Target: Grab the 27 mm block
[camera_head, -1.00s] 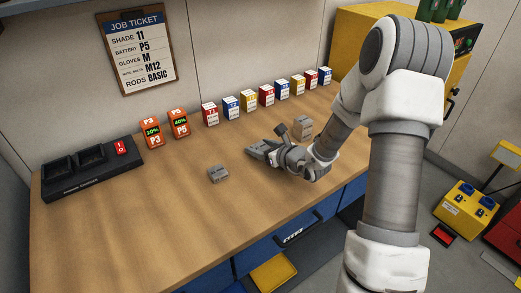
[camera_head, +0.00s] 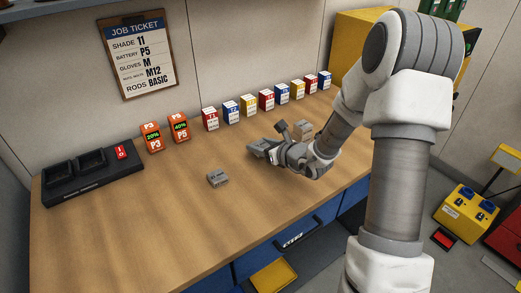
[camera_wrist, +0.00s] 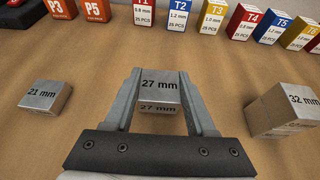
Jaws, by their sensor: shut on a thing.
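The grey metal block marked 27 mm (camera_wrist: 160,86) sits between the two fingers of my gripper (camera_wrist: 160,92) in the wrist view, with the fingers against its sides. My gripper also shows over the bench in the head view (camera_head: 258,149), shut on the block, which the gripper mostly hides there. Whether the block touches the bench top cannot be told.
The 21 mm block (camera_wrist: 45,98) lies left of my gripper and the larger 32 mm block (camera_wrist: 284,109) lies right. A row of coloured boxes (camera_head: 266,99), orange batteries (camera_head: 151,137) and a black charger (camera_head: 90,174) stand along the back. The wooden bench front (camera_head: 150,240) is clear.

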